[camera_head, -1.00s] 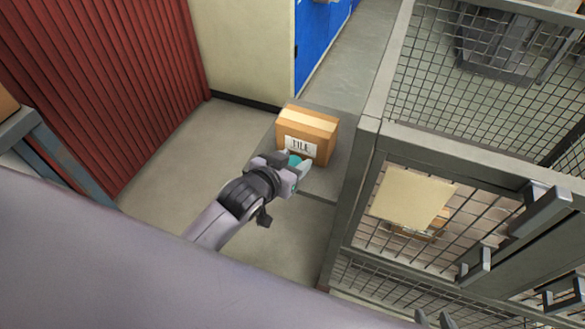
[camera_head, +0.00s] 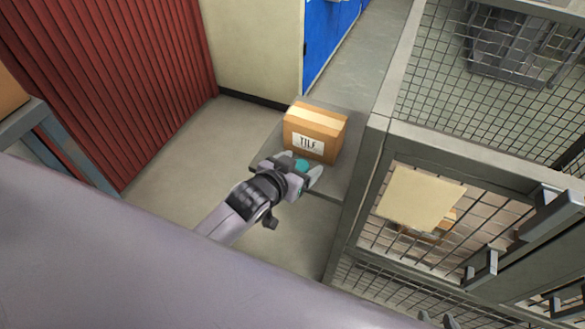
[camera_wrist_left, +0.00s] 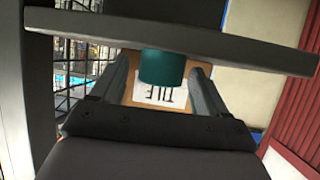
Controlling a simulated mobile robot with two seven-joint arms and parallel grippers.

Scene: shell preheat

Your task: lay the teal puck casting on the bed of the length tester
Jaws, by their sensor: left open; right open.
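The teal puck casting (camera_head: 303,165) shows between the fingertips of my left gripper (camera_head: 302,173) in the head view, partly hidden by them. In the left wrist view, which is upside down, the puck (camera_wrist_left: 162,68) sits between the two spread fingers (camera_wrist_left: 160,88). It appears to stand at the front edge of a grey stand (camera_wrist_left: 225,48), before a cardboard box. My left gripper is open around the puck; finger contact cannot be told. I cannot make out the length tester in either view. My right gripper is not visible.
The cardboard box (camera_head: 315,133) labelled TILE stands on the grey stand (camera_head: 340,180), just behind the puck. A mesh cage (camera_head: 385,150) rises close on the right. A red corrugated wall (camera_head: 110,80) is on the left, with open floor (camera_head: 200,150) between.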

